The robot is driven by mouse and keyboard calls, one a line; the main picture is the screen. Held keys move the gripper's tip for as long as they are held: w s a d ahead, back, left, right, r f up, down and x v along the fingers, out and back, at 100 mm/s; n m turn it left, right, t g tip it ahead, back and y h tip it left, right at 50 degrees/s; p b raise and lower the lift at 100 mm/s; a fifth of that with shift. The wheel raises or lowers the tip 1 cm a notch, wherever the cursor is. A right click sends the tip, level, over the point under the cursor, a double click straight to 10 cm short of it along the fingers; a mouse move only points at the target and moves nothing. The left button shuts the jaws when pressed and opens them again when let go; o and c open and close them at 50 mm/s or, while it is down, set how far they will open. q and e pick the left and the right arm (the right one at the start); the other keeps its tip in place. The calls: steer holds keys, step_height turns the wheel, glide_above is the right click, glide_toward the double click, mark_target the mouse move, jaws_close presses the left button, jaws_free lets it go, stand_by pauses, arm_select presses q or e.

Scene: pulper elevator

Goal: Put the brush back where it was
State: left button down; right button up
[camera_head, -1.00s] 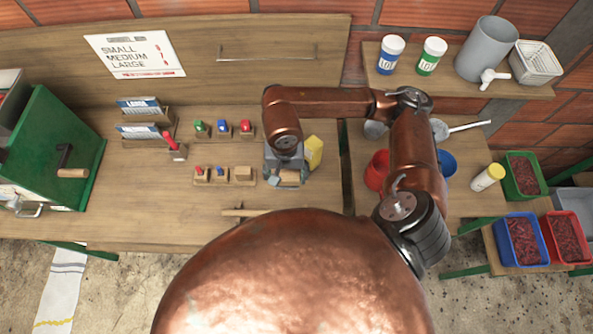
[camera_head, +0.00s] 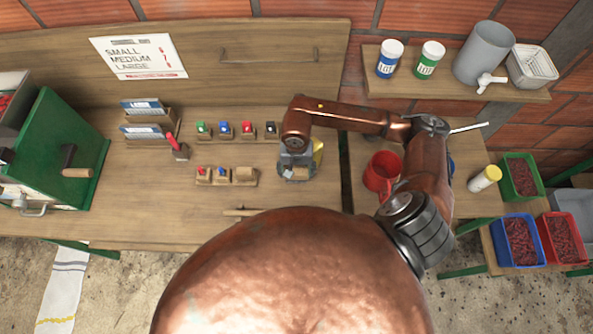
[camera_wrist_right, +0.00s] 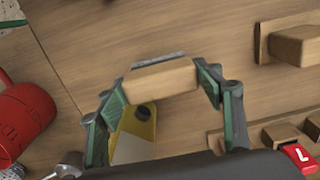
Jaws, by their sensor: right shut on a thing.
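The brush, a light wooden block (camera_wrist_right: 160,80) with a strip of grey bristles along its far side, is between the green-padded fingers of my right gripper (camera_wrist_right: 161,84) in the right wrist view. The gripper is shut on it. In the head view my right gripper (camera_head: 297,172) is over the middle of the workbench, and only a small part of the brush shows there. I cannot tell whether the brush touches the bench. My left gripper is not in view.
A yellow-and-white piece (camera_wrist_right: 134,130) lies beneath the gripper. Small stamps in wooden holders (camera_head: 224,130) stand to the left. A wooden piece (camera_head: 245,211) lies near the bench's front edge. A red mug (camera_head: 379,172) stands to the right.

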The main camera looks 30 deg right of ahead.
mark_target(296, 172)
steer(key=shift+f, duration=0.15)
steer(key=o, duration=1.1)
steer(key=shift+r, duration=0.35)
step_height(296, 172, up, 12)
steer(key=shift+f+b, duration=0.15)
steer(key=shift+b, duration=0.55)
